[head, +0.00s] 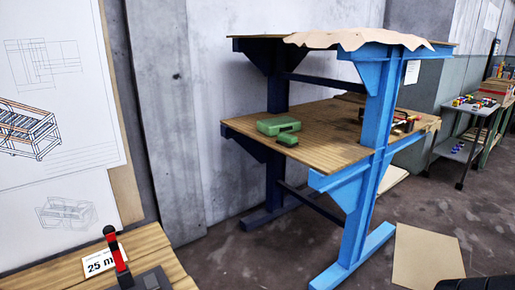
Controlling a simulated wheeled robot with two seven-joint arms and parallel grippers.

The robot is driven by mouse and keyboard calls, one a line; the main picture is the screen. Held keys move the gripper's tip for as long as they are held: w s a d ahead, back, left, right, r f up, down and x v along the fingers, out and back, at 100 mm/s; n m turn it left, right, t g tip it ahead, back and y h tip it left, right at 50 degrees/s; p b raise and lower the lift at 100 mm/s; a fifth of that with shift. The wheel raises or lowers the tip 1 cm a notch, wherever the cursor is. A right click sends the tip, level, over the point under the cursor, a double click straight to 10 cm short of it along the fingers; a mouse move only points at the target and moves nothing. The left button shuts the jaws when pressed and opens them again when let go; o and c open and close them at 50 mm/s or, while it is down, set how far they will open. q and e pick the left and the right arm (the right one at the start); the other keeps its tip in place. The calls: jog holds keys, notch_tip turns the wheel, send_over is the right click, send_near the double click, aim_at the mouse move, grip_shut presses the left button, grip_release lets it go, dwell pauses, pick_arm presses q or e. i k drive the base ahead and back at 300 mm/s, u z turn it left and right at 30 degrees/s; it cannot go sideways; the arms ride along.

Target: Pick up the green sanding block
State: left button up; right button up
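A small green block (287,139), which looks like the sanding block, lies on the wooden middle shelf (325,130) of the blue rack, close to the shelf's front edge. A larger green case (278,126) sits right behind it; I cannot tell whether the two touch. Neither of my grippers can be made out in the head view, and nothing is seen holding the block.
The blue rack (375,110) has a front post right of the block and a top board above it. A wooden table (145,245) with a red-and-black tool (116,258) stands lower left. A flat board (425,258) lies on the floor.

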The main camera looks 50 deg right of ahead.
aim_at(289, 141)
jog(key=z, duration=2.15)
jog(key=i, duration=1.7)
jog(key=u, duration=1)
jog(key=i, duration=0.55)
jog(key=z, duration=0.1)
